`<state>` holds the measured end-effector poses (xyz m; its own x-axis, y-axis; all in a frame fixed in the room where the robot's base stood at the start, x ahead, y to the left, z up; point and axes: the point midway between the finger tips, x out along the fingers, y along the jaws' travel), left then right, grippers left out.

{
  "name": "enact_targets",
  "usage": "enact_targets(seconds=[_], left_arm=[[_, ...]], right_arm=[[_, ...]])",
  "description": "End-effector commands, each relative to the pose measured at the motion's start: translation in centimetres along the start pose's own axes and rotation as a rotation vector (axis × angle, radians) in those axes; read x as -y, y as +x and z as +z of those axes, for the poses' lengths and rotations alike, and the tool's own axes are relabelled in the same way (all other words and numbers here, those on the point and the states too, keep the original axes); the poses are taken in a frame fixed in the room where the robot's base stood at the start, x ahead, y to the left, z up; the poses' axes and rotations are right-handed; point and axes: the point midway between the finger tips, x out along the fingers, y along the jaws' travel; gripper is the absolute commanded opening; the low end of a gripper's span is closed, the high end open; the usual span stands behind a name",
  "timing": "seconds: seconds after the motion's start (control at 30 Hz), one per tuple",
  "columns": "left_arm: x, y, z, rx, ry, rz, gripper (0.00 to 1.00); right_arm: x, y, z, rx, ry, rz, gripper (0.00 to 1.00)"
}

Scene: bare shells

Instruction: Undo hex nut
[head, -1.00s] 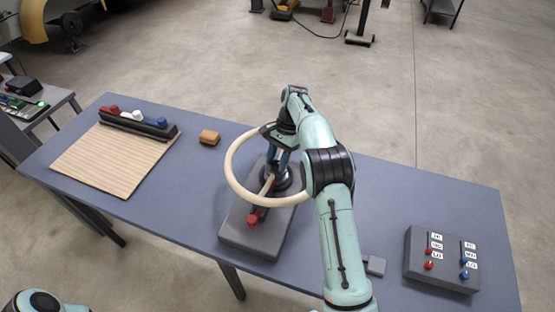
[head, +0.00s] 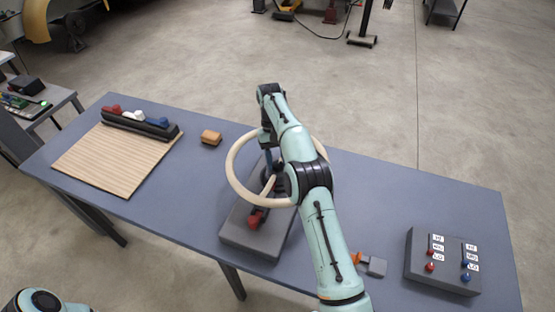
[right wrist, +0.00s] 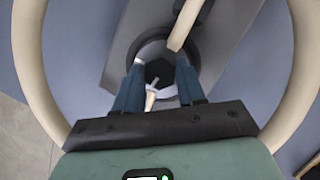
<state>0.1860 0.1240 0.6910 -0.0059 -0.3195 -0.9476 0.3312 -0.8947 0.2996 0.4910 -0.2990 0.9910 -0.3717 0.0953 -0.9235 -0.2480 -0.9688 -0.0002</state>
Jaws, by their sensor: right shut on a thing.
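My right gripper (head: 272,168) reaches down through a large cream ring (head: 232,178) over a grey base block (head: 243,238) on the table. In the right wrist view its two blue fingers (right wrist: 158,88) stand either side of a dark hex nut (right wrist: 158,70) set in a dark round collar (right wrist: 133,53). The gripper is shut on the nut. A pale pin-like piece (right wrist: 151,97) shows between the fingers. My wrist and arm hide much of the nut and collar in the head view. My left gripper is out of view.
A cream spoke (right wrist: 183,25) crosses close by the fingers. A red part (head: 255,218) sits on the base. A wooden board (head: 100,163), a small orange block (head: 211,137), an orange-handled grey piece (head: 375,266) and a switch box (head: 420,268) lie on the blue table (head: 460,205).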

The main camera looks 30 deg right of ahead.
Motion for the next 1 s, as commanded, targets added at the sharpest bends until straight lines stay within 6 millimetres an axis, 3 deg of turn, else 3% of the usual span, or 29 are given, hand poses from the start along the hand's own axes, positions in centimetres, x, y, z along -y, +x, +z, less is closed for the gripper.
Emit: enact_targets(seconds=[0.5,1.0], left_arm=[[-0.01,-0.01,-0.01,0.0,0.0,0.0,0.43],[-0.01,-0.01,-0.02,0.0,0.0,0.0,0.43]], right_arm=[[0.26,-0.09,0.05,-0.002,-0.306,0.127,0.09],[0.26,-0.09,0.02,-0.004,-0.358,0.148,0.09]])
